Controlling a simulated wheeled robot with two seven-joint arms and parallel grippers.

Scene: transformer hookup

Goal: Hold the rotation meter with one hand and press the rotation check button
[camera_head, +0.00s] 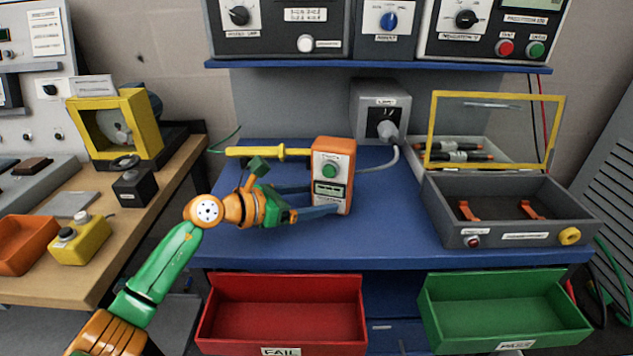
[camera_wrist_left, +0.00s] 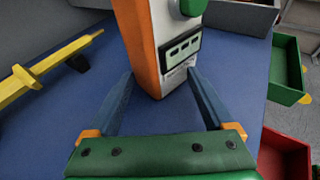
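The rotation meter (camera_head: 333,170) is an orange box with a light front panel, standing upright on the blue bench. Its round green check button (camera_head: 330,170) sits on the upper front, above a small display (camera_head: 328,189). My left gripper (camera_head: 330,208) reaches in from the left, low at the meter. In the left wrist view, the two fingers of my left gripper (camera_wrist_left: 159,74) are spread, one on each side of the meter's lower part (camera_wrist_left: 152,60). Whether either finger touches it is unclear. The green button also shows at the top there (camera_wrist_left: 192,6). My right gripper is not in view.
A yellow probe-like tool (camera_head: 265,152) lies just left of the meter. A grey socket box (camera_head: 380,112) with a cable stands behind. An open grey case (camera_head: 505,210) is at the right. A red FAIL bin (camera_head: 282,305) and green PASS bin (camera_head: 500,310) are below. Bench right of the meter is clear.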

